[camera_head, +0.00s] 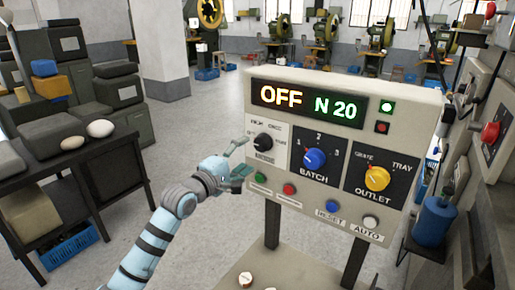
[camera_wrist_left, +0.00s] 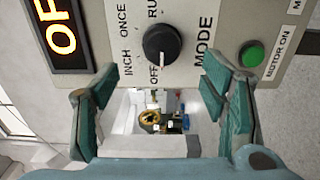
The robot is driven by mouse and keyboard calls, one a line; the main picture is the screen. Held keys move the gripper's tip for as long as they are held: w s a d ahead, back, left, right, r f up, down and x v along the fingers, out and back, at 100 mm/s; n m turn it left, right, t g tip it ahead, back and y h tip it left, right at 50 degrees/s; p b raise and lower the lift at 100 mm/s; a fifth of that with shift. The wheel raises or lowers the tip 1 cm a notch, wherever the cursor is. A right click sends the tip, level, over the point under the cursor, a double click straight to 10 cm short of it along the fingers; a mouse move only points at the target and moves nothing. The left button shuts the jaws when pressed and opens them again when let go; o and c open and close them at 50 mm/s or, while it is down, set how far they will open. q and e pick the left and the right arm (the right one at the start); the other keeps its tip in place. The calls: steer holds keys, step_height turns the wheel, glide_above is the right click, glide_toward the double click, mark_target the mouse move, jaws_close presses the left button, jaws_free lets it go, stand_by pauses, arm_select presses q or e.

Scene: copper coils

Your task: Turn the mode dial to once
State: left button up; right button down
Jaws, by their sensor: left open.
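The mode dial (camera_head: 263,141) is a round black knob on the upright control panel (camera_head: 232,110), at its left side. In the left wrist view the mode dial (camera_wrist_left: 161,44) has OFF, INCH, ONCE and RUN around it, and its pale pointer mark is at OFF. The display (camera_head: 308,103) reads "OFF N 20". My left gripper (camera_head: 242,158) is open and empty, just left of the dial and apart from it. Its two green fingers (camera_wrist_left: 160,80) spread to either side below the dial in the wrist view. My right gripper is not in view.
The blue batch dial (camera_head: 314,159) and yellow outlet dial (camera_head: 377,177) are right of the mode dial. Below are the green button (camera_head: 260,177), red button (camera_head: 289,189), blue reset button (camera_head: 333,207) and white auto button (camera_head: 370,222). A dark table (camera_head: 108,137) stands left; open floor lies between.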

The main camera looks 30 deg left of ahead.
mark_target(259, 145)
arm_select(q)
steer(key=w, duration=0.4)
steer(key=w+d, duration=0.1)
steer(key=w, duration=0.1)
steer(key=shift+w+f, duration=0.25)
steer(key=shift+w, duration=0.15)
steer(key=shift+w+d+r+b, duration=0.15)
steer(key=shift+w+d+b, duration=0.05)
steer(key=shift+w+b, duration=0.15)
steer(key=shift+s+a, duration=0.1)
steer(key=c, duration=1.2)
